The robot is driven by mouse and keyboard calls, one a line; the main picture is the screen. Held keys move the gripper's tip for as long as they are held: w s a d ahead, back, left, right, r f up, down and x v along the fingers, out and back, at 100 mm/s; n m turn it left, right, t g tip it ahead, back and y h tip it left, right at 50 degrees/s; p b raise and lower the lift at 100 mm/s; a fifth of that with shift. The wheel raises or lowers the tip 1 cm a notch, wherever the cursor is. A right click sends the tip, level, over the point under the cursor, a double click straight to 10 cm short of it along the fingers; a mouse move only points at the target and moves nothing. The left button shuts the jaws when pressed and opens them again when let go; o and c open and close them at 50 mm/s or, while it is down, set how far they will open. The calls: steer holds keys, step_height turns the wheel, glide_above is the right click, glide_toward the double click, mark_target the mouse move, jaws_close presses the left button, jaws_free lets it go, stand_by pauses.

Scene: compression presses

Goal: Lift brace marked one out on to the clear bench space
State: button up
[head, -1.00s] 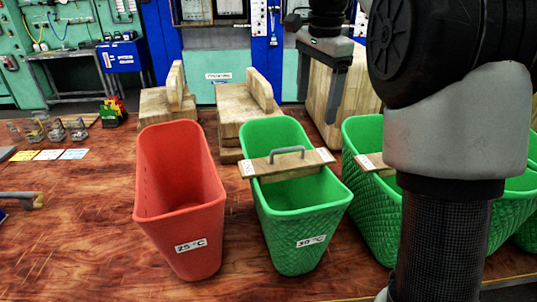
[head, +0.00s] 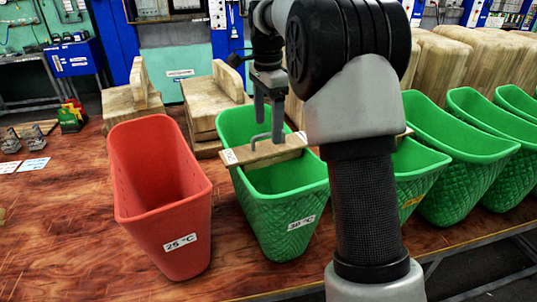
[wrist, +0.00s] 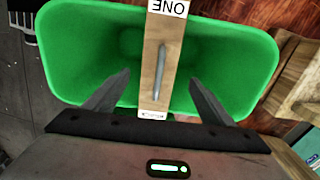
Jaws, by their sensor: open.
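The wooden brace (head: 262,154) with a grey bar handle lies across the rim of the green bin (head: 272,222) labelled 30 °C. In the wrist view the brace (wrist: 149,78) carries a label reading ONE at its far end, upside down. My gripper (head: 268,128) is open just above the brace, close to the handle (head: 261,138). In the wrist view my gripper (wrist: 160,78) has one finger on each side of the brace, with the handle between them. It holds nothing.
A red bin (head: 172,215) labelled 25 °C stands just left. More green bins (head: 465,185) stand to the right, partly hidden by my arm. Wooden blocks (head: 128,100) stand behind. The wooden bench (head: 50,225) is clear at the front left.

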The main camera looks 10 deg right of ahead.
mark_target(269, 146)
step_height(269, 146, down, 8)
steer(key=shift+d+f, duration=0.1)
steer(key=shift+d, duration=0.05)
steer(key=c, duration=1.7)
